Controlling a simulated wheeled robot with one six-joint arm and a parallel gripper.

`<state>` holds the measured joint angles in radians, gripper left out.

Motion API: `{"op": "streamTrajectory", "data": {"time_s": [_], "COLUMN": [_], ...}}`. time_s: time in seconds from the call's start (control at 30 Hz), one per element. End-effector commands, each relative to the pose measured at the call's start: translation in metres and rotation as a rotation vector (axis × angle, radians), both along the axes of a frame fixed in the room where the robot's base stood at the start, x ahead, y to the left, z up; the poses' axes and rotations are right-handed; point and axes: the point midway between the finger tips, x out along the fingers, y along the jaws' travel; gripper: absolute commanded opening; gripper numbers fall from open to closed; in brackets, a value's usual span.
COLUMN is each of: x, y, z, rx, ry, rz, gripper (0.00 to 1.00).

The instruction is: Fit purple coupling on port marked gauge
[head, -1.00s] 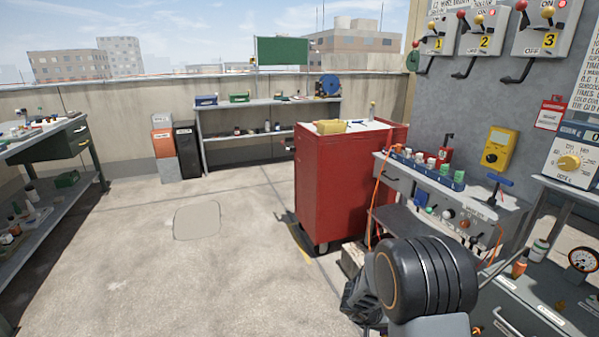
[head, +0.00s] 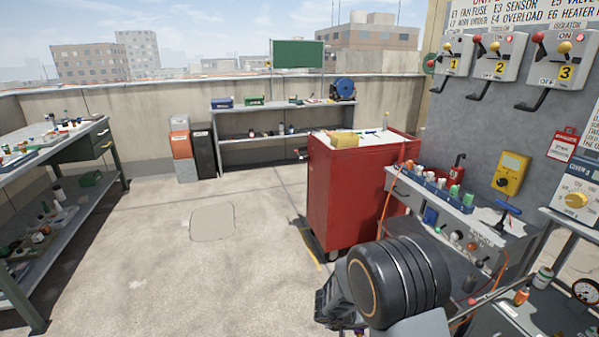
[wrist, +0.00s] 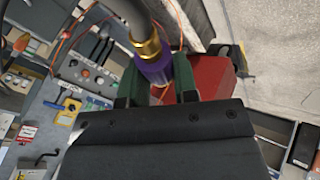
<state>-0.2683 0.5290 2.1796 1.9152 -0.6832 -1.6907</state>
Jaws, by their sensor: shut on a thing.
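The purple coupling (wrist: 156,72) is between the green fingers of my gripper (wrist: 157,80) in the wrist view, and the gripper is shut on it. A brass fitting and a dark hose (wrist: 133,14) run up from the coupling. A grey panel with several round ports or knobs (wrist: 88,72) shows to the left in the wrist view, apart from the coupling. The same panel (head: 463,236) is under the bench top at right in the head view. Its labels are too small to read, so I cannot tell which port is marked gauge. My arm hides the gripper in the head view.
A red tool cabinet (head: 362,190) stands left of the bench (head: 460,207). An orange cable (head: 386,205) hangs at the bench's left end. A round dial (head: 586,291) sits at the far right. The concrete floor (head: 170,270) at left is largely clear.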

Motion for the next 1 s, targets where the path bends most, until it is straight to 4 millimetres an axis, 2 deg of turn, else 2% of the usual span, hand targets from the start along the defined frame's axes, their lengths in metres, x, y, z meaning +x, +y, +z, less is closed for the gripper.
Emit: {"op": "streamTrajectory", "data": {"time_s": [0.03,0.1,0.4,0.6,1.0], "x": [-0.002,-0.004,-0.011,-0.014,-0.015], "y": [0.000,0.000,0.000,0.000,0.000], "z": [0.026,0.038,0.072,0.080,0.080], "rx": [-0.002,-0.002,0.005,0.008,0.010], "ry": [0.005,0.005,0.006,0.006,0.006], "rz": [0.001,0.001,0.003,0.003,0.001], "gripper": [0.00,0.00,0.00,0.00,0.00]}}
